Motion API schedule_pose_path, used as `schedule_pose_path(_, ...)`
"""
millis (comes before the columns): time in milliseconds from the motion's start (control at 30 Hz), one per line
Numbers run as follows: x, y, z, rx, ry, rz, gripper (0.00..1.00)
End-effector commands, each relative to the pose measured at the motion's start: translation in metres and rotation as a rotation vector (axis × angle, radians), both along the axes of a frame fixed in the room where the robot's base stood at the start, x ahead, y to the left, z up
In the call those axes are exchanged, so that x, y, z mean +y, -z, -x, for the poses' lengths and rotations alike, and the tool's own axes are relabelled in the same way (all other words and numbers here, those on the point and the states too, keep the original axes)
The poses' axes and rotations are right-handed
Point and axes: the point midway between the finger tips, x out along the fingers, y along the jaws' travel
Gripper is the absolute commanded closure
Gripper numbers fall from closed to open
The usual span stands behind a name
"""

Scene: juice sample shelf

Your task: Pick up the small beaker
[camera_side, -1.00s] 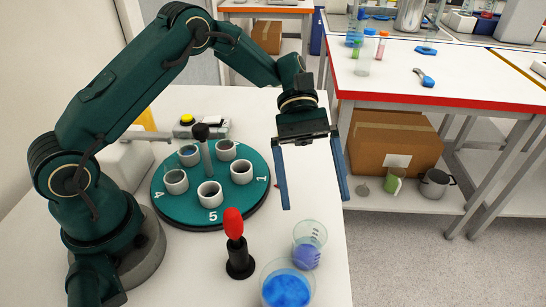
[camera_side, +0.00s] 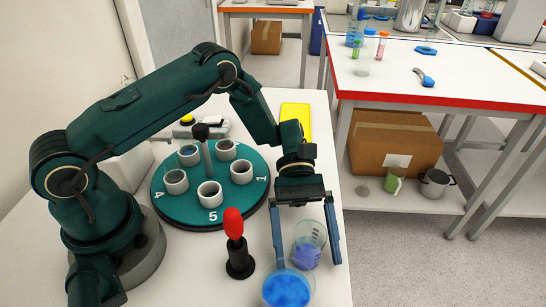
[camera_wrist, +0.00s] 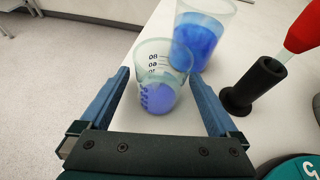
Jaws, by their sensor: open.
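The small beaker (camera_side: 308,245) is clear with a blue-violet liquid low inside and stands near the right edge of the white table. It also shows in the wrist view (camera_wrist: 160,82), upright, with markings on its wall. My gripper (camera_side: 308,266) is open, with its two blue fingers reaching down on either side of the small beaker. In the wrist view my gripper (camera_wrist: 158,88) has the small beaker between its fingers, with gaps on both sides. A larger beaker (camera_side: 287,290) with bright blue liquid stands close by, at the bottom of the side view.
A red-topped tool in a black holder (camera_side: 238,245) stands left of the beakers. A teal round carousel (camera_side: 180,208) with several white cups lies further back. The table edge is close on the right. A yellow item (camera_side: 296,118) lies at the back.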

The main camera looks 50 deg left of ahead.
Motion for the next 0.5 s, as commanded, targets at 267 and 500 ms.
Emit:
schedule_pose_path(267, 0.0000, -0.0001, -0.0001, -0.001, -0.001, 0.001, 0.34)
schedule_pose_path(500, 0.0000, -0.0004, -0.0003, -0.001, -0.001, 0.001, 0.98)
